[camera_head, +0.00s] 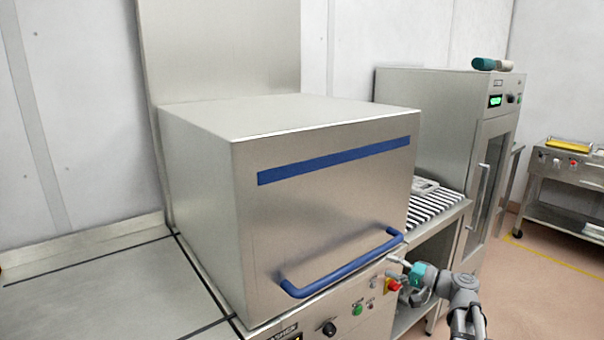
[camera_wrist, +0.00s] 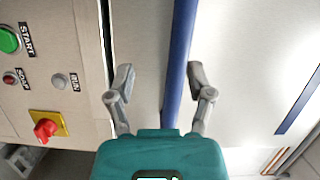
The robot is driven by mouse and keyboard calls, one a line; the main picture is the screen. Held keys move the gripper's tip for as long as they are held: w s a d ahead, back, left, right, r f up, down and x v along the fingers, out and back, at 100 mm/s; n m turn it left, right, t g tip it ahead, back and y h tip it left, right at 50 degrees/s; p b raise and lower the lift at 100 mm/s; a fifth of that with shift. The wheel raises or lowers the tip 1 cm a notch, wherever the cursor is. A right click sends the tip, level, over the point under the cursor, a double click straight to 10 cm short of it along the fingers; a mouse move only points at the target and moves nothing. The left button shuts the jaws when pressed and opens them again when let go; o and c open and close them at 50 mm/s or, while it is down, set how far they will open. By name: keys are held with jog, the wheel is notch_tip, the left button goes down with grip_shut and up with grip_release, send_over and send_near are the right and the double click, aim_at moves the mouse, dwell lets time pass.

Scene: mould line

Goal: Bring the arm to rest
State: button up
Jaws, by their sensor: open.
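My gripper (camera_head: 399,262) is at the front right of a large steel hood, just below the right end of its blue handle (camera_head: 340,270). In the wrist view my gripper (camera_wrist: 160,80) is open, with its two grey fingers spread apart and nothing gripped. The blue handle (camera_wrist: 180,60) runs between the fingers in that view, nearer the right one. I cannot tell how far the fingertips are from it. My arm comes in from the lower right in the head view.
The steel hood (camera_head: 320,205) is down on its bench. A control panel with a green START button (camera_wrist: 8,40) and a red knob (camera_wrist: 46,130) is close to my gripper. A striped roller conveyor (camera_head: 430,205) and a tall cabinet (camera_head: 440,115) stand right. Floor (camera_head: 540,280) is clear at right.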

jog(key=s+a+f+n+g+h, duration=0.3)
jog(key=s+a+f+g+h, duration=0.25)
jog(key=a+f, duration=0.45)
jog(key=s+d+f+n+g+h+b, duration=0.1)
jog(key=s+f+n+g+h+b, duration=0.3)
jog(key=s+f+h, duration=0.6)
notch_tip(320, 180, up, 14)
jog(key=s+m+p, duration=0.1)
jog(key=p, duration=1.5)
jog(key=shift+d+f+y, duration=0.2)
jog(key=shift+f+y, duration=0.05)
jog(key=shift+y, duration=0.1)
jog(key=shift+s+g, duration=0.1)
jog(key=shift+g, duration=0.15)
jog(key=shift+d+m, duration=0.4)
jog(key=shift+d, duration=0.55)
